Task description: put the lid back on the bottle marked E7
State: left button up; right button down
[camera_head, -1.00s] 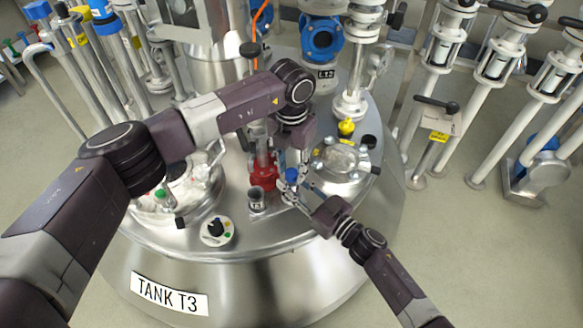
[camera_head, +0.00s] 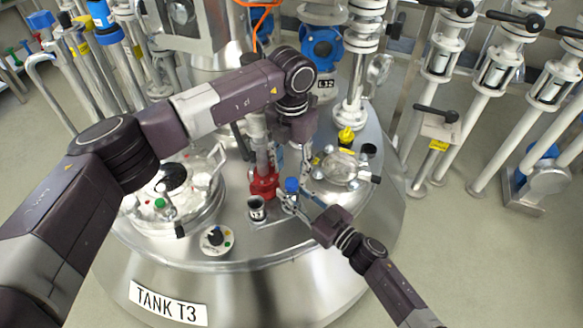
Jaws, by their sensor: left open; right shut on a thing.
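A blue lid (camera_head: 291,185) sits on top of a small bottle-like body that my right gripper (camera_head: 291,202) is shut on; the fingers hide most of that body, and I can read no mark on it. My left gripper (camera_head: 292,160) points down, open, just above and behind the blue lid, and appears apart from it. Its fingers are small and partly blurred against the steel. To the left of the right gripper stands a small grey container (camera_head: 257,209) with a dark open top and a pale label too small to read surely.
A red fitting (camera_head: 264,183) stands close behind the container and lid. A dial (camera_head: 214,239) is at the front left on the steel tank top (camera_head: 285,238). A round port (camera_head: 342,169) with a yellow knob lies to the right.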

aim_at(291, 182)
pick_arm(q)
jog(key=shift+r+n, duration=0.9)
jog(key=shift+r, duration=0.85)
jog(key=shift+f, duration=4.05)
jog(key=shift+c, duration=0.6)
grip_shut()
jog(key=shift+o, duration=1.3)
grip_release()
notch_tip(291, 182, up, 12)
